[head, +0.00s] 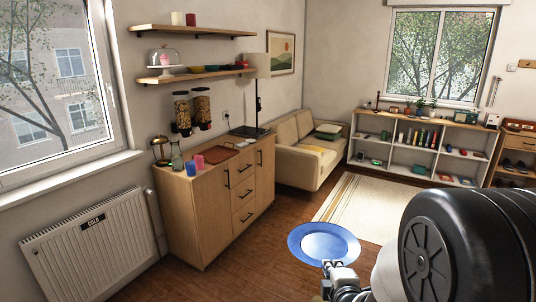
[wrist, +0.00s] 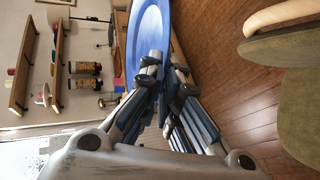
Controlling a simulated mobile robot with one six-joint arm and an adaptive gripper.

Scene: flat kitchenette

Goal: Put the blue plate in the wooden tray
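The blue plate (head: 323,243) is held out in the air by its near rim, in front of the rug. It also shows in the wrist view (wrist: 147,35), at the top. My gripper (head: 338,268) is shut on the plate's rim; in the wrist view its fingertips (wrist: 163,68) meet at the plate's edge. The wooden tray (head: 222,154) is a flat, reddish-brown tray on top of the wooden sideboard, left of the plate and farther away. It looks empty in the head view.
The sideboard (head: 221,206) stands against the left wall. Shelves (head: 196,75) hang above. The floor (head: 235,270) before the sideboard is clear.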

